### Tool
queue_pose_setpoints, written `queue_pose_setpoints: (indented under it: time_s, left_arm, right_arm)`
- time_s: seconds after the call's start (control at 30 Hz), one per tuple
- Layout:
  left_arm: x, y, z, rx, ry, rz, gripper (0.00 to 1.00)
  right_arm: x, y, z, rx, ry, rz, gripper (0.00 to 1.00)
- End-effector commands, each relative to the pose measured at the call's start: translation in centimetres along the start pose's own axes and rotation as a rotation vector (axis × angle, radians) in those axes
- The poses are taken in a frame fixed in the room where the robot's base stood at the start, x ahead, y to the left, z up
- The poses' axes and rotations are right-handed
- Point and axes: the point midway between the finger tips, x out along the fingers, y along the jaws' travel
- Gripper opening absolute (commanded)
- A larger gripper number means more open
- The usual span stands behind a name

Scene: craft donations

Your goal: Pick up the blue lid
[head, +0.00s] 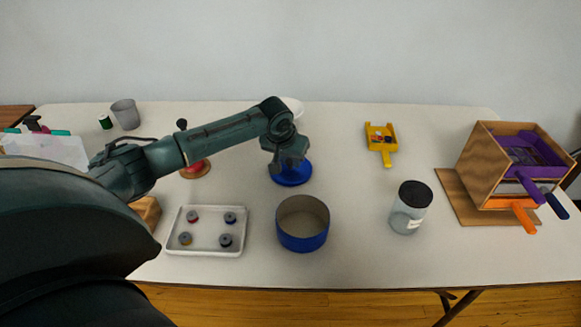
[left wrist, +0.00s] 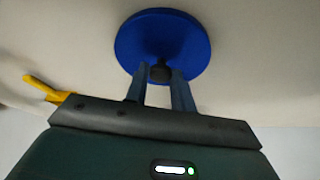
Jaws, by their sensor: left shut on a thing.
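The blue lid (head: 291,178) is a round disc at the middle of the white table in the head view, partly covered by my left gripper (head: 288,166). It also shows in the left wrist view (left wrist: 163,32), with a dark knob (left wrist: 160,72) at its centre. My left gripper (left wrist: 160,90) is shut on this knob, one finger on each side. I cannot tell whether the lid touches the table. A round blue box (head: 303,240), open at the top, stands nearer the front edge. My right gripper is not in view.
A white tray (head: 174,246) with several spools lies left of the blue box. A jar (head: 408,208) with a dark lid stands to the right.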

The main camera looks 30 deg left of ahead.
Motion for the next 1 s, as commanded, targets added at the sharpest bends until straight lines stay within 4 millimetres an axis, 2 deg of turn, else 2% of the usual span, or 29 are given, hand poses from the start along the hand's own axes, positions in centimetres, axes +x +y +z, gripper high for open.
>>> queue_pose_setpoints:
  time_s: [0.03, 0.2, 0.47, 0.57, 0.8, 1.0]
  left_arm:
    - [0.0, 0.0, 0.0, 0.0, 0.0, 0.0, 0.15]
    - [0.0, 0.0, 0.0, 0.0, 0.0, 0.0, 0.02]
    - [-0.4, 0.0, -0.2, 0.0, 0.001, 0.001, 0.02]
    - [-1.6, 0.0, -0.7, 0.0, 0.003, 0.001, 0.02]
    - [-6.1, 0.0, -2.6, -0.001, 0.004, 0.002, 0.02]
    - [-8.8, 0.1, -3.6, 0.009, 0.002, 0.005, 0.02]
  right_arm:
    - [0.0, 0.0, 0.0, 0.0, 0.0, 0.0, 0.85]
    - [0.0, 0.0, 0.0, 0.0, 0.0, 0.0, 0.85]
    - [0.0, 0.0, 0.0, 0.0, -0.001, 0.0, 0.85]
    - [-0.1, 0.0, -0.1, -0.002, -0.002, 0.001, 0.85]
    - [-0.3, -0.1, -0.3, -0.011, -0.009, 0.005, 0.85]
    - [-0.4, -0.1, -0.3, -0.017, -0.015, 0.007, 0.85]
